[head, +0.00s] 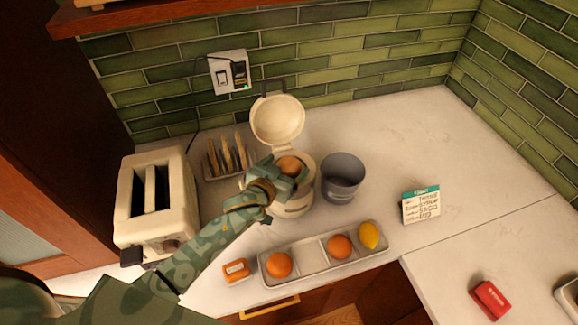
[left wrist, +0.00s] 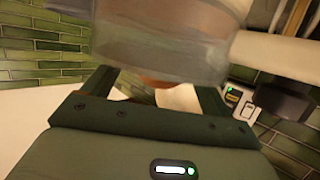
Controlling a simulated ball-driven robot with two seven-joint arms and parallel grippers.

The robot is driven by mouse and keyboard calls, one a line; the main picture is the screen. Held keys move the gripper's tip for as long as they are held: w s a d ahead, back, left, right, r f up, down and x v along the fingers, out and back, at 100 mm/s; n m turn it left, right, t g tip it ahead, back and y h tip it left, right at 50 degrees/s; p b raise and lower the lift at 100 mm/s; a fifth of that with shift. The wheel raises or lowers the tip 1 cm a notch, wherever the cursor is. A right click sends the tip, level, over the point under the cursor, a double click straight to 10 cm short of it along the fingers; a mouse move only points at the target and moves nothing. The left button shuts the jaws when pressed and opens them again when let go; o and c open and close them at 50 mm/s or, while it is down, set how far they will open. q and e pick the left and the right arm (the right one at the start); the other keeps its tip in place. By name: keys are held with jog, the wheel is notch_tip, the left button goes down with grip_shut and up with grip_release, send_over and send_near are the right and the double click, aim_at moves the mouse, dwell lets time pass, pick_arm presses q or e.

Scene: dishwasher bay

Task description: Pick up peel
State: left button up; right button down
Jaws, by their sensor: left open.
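A rounded orange piece, which looks like the peel (head: 290,164), sits on top of the cream juicer (head: 293,207). The juicer's lid (head: 277,120) stands open behind it. My left gripper (head: 287,178) is at the juicer's top, right by the peel, with its jaws open. In the left wrist view, an orange-brown patch of the peel (left wrist: 160,83) shows between the two spread fingers, below a clear, blurred part. I cannot tell whether the fingers touch the peel. My right gripper is in neither view.
A grey cup (head: 343,180) stands right of the juicer. A tray (head: 310,254) in front holds two oranges and a lemon (head: 368,235). The toaster (head: 157,200) and toast rack (head: 215,160) are left.

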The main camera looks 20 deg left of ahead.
pick_arm(q)
jog(key=shift+s, duration=0.1)
jog(key=c, duration=1.2)
